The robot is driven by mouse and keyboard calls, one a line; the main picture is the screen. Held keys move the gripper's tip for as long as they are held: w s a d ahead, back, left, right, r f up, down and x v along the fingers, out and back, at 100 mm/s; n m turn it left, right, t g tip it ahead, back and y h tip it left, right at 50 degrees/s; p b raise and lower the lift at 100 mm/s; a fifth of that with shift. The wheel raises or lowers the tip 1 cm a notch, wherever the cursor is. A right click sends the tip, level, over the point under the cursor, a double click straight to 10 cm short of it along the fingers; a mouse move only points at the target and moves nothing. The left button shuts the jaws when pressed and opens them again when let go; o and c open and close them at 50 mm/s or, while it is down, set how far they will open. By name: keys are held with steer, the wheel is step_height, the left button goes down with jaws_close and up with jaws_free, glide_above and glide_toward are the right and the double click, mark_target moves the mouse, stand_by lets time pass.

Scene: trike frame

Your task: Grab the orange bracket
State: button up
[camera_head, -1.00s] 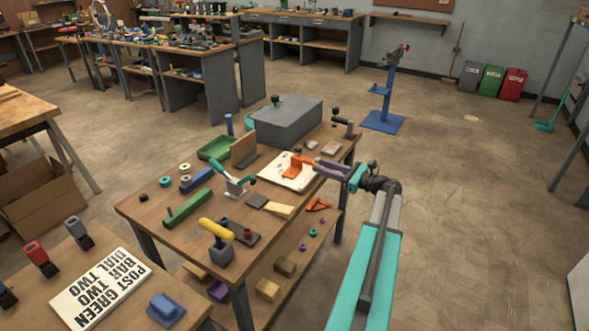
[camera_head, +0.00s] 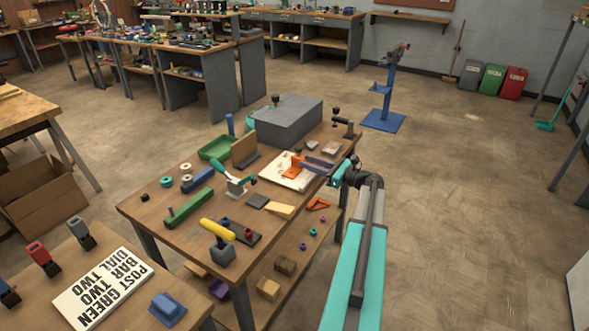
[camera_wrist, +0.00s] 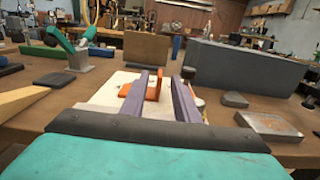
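The orange bracket (camera_head: 295,171) lies on a white board (camera_head: 278,178) on the workbench. In the wrist view the bracket (camera_wrist: 153,87) shows an upright plate and a flat part, partly hidden by the left finger. My gripper (camera_head: 308,163) has two purple fingers and is over the board's right side, close to the bracket. In the wrist view my gripper (camera_wrist: 162,77) is open, with the bracket's upright plate seen between the fingers, nearer the left one. I cannot tell whether either finger touches it.
A large grey box (camera_head: 287,122) and an upright brown block (camera_head: 244,150) stand behind the board. A teal-handled clamp (camera_head: 236,185) is to the left. Flat grey pieces (camera_wrist: 268,124) lie to the right. An orange triangular piece (camera_head: 318,203) is near the bench's front right edge.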

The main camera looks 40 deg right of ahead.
mark_target(293, 168)
steer(key=shift+p+x, duration=0.3)
steer(key=shift+x, duration=1.6)
jaws_close()
